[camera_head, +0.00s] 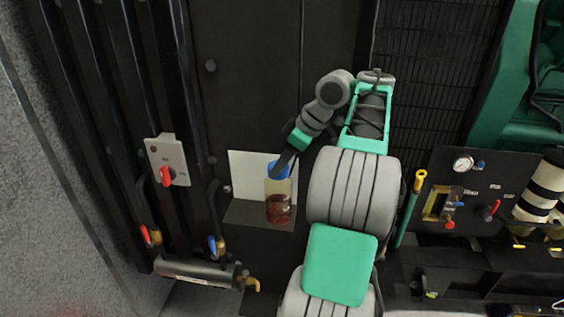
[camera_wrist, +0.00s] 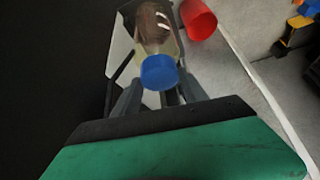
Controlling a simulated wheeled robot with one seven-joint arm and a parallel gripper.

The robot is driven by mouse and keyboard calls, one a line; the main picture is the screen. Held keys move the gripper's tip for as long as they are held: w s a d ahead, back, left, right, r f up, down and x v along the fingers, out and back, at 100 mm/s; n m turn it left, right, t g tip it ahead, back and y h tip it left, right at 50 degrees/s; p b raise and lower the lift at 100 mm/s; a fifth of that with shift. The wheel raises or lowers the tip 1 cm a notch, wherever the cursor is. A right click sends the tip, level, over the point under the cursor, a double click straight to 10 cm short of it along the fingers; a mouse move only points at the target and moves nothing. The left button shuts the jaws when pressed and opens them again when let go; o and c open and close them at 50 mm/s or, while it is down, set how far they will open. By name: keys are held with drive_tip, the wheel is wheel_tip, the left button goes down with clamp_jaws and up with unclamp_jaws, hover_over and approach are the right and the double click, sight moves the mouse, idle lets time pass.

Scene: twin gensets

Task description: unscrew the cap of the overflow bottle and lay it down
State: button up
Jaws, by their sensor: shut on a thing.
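The overflow bottle (camera_head: 278,208) stands upright on a dark ledge in the head view, clear with red-brown liquid in its lower part. Its blue cap (camera_head: 279,171) is on top of the neck. My gripper (camera_head: 283,168) reaches down from the upper right and is shut on the cap. In the wrist view the blue cap (camera_wrist: 159,73) sits between my grey fingers, with the clear bottle (camera_wrist: 158,35) beyond it. The fingertips are partly hidden by the cap and bottle. I cannot tell whether the thread is loosened.
A white plate (camera_head: 247,172) is behind the bottle. A grey switch box (camera_head: 167,158) with a red knob is to the left, above red and blue valve handles. A yellow-and-green bar (camera_head: 411,208) and a gauge panel (camera_head: 462,164) are to the right.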

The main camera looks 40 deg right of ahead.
drive_tip(key=shift+r, duration=0.1)
drive_tip(key=o, duration=1.4)
drive_tip(key=shift+c, duration=0.5)
